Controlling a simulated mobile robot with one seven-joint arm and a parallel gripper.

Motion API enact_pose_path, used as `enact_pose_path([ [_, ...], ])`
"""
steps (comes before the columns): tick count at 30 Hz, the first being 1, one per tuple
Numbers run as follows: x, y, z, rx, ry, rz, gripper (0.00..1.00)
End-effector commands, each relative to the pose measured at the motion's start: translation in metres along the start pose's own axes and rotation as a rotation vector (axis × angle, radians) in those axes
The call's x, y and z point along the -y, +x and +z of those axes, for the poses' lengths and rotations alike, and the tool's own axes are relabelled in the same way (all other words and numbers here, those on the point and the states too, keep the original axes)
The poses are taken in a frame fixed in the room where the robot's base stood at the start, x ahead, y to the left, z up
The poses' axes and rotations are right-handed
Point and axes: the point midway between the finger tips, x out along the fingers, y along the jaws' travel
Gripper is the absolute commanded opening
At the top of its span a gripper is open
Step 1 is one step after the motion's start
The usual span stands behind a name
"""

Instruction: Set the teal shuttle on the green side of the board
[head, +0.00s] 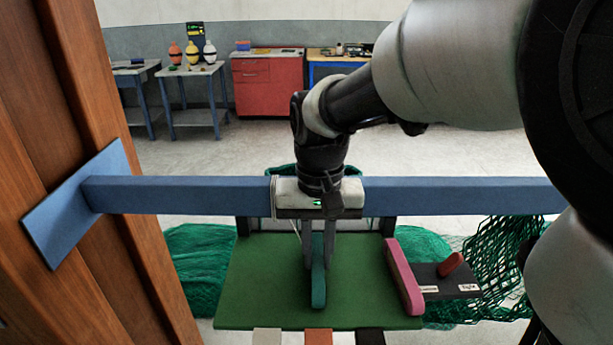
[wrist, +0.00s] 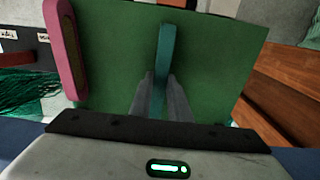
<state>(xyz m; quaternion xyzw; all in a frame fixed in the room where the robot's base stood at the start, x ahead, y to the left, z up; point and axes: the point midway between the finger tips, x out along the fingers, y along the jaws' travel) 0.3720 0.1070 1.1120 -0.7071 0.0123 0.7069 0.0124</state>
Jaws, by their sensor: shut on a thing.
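The wrist view also shows the shuttle (wrist: 164,55) between the fingers of my gripper (wrist: 160,80). The shuttle is over the green side (head: 255,290) of the board, around its middle. I cannot tell whether its underside touches the surface. A pink bar (head: 404,277) stands along the right edge of the green side, and a dark side (head: 432,280) lies beyond it.
A blue rail (head: 450,195) crosses behind the board, close to my gripper. A small red piece (head: 451,264) and labels lie on the dark side. Green netting (head: 200,265) hangs around the board. A wooden post (head: 130,180) stands at left. Green surface is free either side of the shuttle.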

Motion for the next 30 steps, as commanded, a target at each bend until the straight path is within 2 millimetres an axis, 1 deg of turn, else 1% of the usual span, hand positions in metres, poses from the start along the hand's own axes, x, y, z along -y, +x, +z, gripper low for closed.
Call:
enact_pose_path([
  [5, 0.000, 0.004, 0.000, 0.000, 0.000, 0.000, 0.00],
  [6, 0.000, 0.003, 0.000, 0.000, -0.001, 0.000, 0.21],
  [8, 0.000, 0.003, 0.000, 0.000, -0.001, 0.000, 0.32],
  [9, 0.000, 0.003, 0.000, 0.000, -0.001, 0.000, 0.35],
  [17, 0.000, 0.002, 0.000, 0.000, -0.001, 0.000, 0.35],
  [20, 0.000, -0.004, 0.000, -0.001, -0.001, 0.000, 0.35],
  [23, 0.000, -0.017, -0.001, -0.003, -0.001, -0.001, 0.35],
  [30, 0.000, -0.069, -0.001, -0.005, 0.000, -0.002, 0.35],
])
